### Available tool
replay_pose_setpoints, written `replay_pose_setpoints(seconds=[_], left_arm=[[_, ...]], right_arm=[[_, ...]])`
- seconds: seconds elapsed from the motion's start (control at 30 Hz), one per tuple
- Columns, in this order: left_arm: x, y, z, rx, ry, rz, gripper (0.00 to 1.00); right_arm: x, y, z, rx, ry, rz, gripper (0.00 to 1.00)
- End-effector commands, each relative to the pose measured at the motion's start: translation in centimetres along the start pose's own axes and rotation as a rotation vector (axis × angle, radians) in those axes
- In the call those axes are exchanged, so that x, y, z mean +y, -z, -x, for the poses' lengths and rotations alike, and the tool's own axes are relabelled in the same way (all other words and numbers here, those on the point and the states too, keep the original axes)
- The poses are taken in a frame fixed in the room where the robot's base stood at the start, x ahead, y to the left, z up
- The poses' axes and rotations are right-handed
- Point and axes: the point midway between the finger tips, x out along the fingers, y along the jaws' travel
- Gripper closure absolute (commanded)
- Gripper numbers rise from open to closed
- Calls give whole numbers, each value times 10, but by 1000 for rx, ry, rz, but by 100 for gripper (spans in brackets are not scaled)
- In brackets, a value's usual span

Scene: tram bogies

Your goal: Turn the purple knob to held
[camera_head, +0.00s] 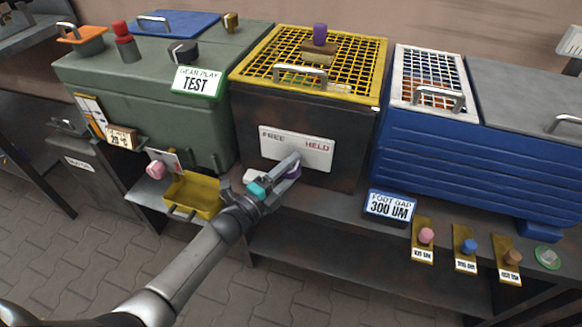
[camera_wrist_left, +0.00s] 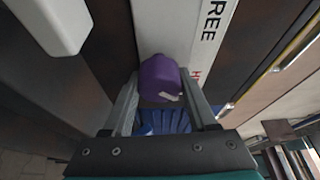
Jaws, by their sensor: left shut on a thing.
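The purple knob (camera_head: 294,172) is at the lower edge of a white plate (camera_head: 318,153) marked FREE on the left and HELD in red on the right. The plate is on the front of the dark box with a yellow grid lid. My left gripper (camera_head: 288,171) is shut on the knob. In the left wrist view the purple knob (camera_wrist_left: 160,80) sits between the two fingers of my left gripper (camera_wrist_left: 160,100), and the plate (camera_wrist_left: 175,30) runs behind it. The fingers partly hide the knob in the head view, and its pointing direction is unclear. My right gripper is not in view.
The yellow grid lid (camera_head: 350,85) bears a purple-topped handle. A green cabinet (camera_head: 150,95) with a TEST sign stands left; a yellow tray (camera_head: 203,192) is below it.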

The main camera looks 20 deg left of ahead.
Motion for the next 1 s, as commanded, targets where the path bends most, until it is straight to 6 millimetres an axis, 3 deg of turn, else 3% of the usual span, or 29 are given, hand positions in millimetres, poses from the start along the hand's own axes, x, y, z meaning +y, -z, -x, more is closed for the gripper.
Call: replay_pose_setpoints(seconds=[0.33,0.37,0.6,1.0], left_arm=[[1,0,0,0,-4,-8,98],[1,0,0,0,-4,-8,39],[1,0,0,0,-3,-5,12],[0,0,8,0,-3,-3,12]], right_arm=[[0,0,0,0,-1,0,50],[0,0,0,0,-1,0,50],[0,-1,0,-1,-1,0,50],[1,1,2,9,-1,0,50]])
